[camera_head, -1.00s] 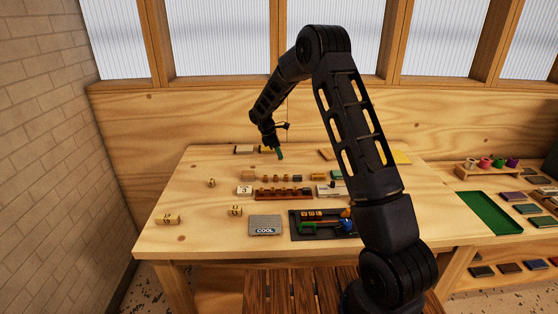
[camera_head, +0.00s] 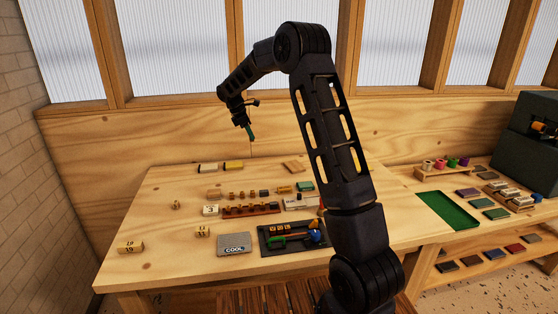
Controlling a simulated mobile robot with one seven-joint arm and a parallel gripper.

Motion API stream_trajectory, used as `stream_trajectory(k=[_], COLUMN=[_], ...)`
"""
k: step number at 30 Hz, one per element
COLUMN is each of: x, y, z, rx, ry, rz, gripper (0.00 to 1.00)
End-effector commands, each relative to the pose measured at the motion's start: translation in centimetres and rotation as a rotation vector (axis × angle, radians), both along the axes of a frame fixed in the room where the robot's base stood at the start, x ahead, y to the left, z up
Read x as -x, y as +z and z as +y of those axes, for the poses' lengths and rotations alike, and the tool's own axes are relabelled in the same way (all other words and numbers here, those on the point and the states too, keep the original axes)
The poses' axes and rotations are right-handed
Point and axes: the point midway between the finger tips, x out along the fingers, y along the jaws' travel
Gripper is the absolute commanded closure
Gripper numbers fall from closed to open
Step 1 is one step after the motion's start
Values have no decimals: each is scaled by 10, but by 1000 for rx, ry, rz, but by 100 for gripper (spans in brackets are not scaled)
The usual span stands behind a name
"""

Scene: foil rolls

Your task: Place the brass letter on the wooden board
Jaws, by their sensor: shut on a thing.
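My gripper (camera_head: 249,131) is raised above the back of the table, in front of the plywood wall panel. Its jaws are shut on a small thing. A slim dark green shape points down at its tip; I cannot tell whether this is the held thing or the fingers. The brass letter cannot be made out for sure at this size. A flat tan wooden board (camera_head: 293,167) lies at the back of the table, below and right of my gripper. My gripper is well clear of the tabletop.
The wooden table (camera_head: 160,235) holds a brown rack (camera_head: 250,211), a row of small blocks, a grey COOL plate (camera_head: 234,244) and a black tool tray (camera_head: 265,246). A green tray (camera_head: 448,210) is at the right. The table's left part is mostly clear.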

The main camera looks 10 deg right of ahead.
Motion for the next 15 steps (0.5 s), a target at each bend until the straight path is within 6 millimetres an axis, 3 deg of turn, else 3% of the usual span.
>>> stream_trajectory(k=[1,9,15], x=[-10,-54,-71], y=[1,8,12], z=[-20,-127,-189], rx=[0,-1,0], ry=[-14,-56,-76], rz=[0,-1,-2], gripper=[100,100,100])
